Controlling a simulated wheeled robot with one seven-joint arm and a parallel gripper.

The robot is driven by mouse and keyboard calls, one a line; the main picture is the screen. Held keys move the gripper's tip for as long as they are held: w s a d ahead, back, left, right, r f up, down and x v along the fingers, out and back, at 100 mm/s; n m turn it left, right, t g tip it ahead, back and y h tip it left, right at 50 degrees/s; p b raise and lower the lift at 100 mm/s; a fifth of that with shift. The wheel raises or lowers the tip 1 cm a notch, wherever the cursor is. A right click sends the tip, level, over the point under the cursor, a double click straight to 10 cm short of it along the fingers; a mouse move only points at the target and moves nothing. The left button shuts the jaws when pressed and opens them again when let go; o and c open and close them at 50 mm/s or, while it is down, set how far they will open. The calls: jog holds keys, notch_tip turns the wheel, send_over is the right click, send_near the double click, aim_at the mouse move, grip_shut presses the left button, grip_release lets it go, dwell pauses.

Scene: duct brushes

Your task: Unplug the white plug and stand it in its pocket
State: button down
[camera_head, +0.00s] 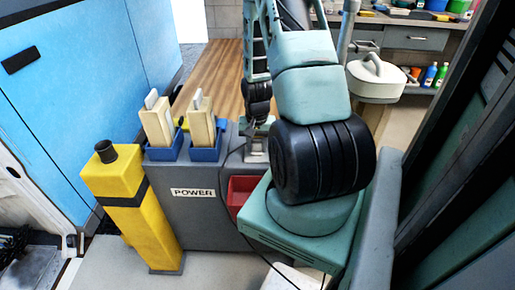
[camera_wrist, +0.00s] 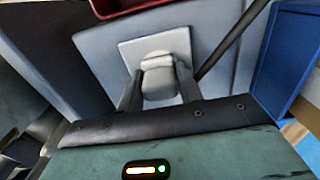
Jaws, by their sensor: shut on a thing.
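My gripper (camera_wrist: 158,90) is shut on the white plug (camera_wrist: 158,78), one dark finger on each side. The plug lies over a pale square socket plate (camera_wrist: 128,50) on a grey face. I cannot tell whether it is fully seated. In the head view my gripper (camera_head: 256,148) is small and partly hidden by my arm, at the top right of the grey POWER box (camera_head: 215,225). A red open pocket (camera_head: 237,196) is on the box's front, below my gripper, partly covered by my arm. Its red edge (camera_wrist: 125,8) shows in the wrist view.
Two blue pockets (camera_head: 160,154) on the box's left hold upright cream pieces (camera_head: 157,125). A blue wall (camera_wrist: 290,60) is close at the wrist view's right. A dark cable (camera_head: 246,240) runs down past the red pocket. A yellow post (camera_head: 135,215) stands left.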

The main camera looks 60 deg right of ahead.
aim_at(257, 141)
jog(key=shift+r, duration=0.2)
jog(key=shift+r+p, duration=2.8)
jog(key=shift+r, duration=0.05)
notch_tip(257, 141, up, 3)
jog(key=p, duration=0.3)
